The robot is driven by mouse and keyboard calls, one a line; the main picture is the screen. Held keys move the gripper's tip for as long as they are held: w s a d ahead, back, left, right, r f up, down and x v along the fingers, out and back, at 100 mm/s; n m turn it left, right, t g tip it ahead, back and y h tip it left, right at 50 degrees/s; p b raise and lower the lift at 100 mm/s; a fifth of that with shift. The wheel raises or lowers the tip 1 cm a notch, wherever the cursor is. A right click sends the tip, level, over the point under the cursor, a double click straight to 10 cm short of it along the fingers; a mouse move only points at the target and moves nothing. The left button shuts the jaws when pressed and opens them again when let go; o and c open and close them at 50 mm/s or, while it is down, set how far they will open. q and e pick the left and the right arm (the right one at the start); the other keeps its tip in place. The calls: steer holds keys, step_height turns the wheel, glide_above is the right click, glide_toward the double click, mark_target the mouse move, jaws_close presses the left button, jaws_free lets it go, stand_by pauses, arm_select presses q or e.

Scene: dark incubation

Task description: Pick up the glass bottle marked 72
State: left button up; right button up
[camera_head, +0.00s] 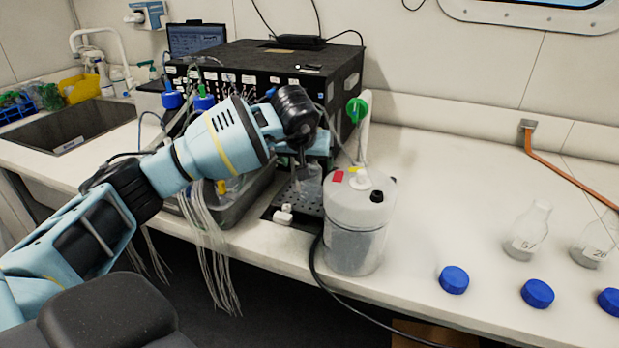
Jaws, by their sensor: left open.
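A clear glass vessel (309,181) stands on the dark perforated plate beside the filtration gear. I cannot read any mark on it. Two clear glass bottles stand on the counter at the right; the nearer-left one (527,232) and the far-right one (594,245) bear handwritten marks that are small and blurred, and neither clearly reads 72. My left gripper (302,158) points down just above the glass vessel on the plate. It is open, with its fingers partly hidden against the dark background. My right gripper is out of view.
A white-lidded plastic carboy (359,222) stands right beside the plate. Blue caps (454,280) lie along the counter's front edge. A large black instrument box (270,68) stands behind my arm. A sink (75,128) is at the left. The counter's back right is clear.

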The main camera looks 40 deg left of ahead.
arm_select(q)
steer(key=x, duration=0.2)
steer(key=shift+f, duration=0.25)
steer(key=shift+s+x, duration=0.1)
steer(key=shift+x, duration=1.1)
steer(key=shift+s+x, duration=0.15)
steer(key=shift+x, duration=1.05)
steer(key=shift+f, duration=0.15)
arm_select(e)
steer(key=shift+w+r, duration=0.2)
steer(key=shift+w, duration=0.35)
arm_select(q)
steer(key=c, duration=1.5)
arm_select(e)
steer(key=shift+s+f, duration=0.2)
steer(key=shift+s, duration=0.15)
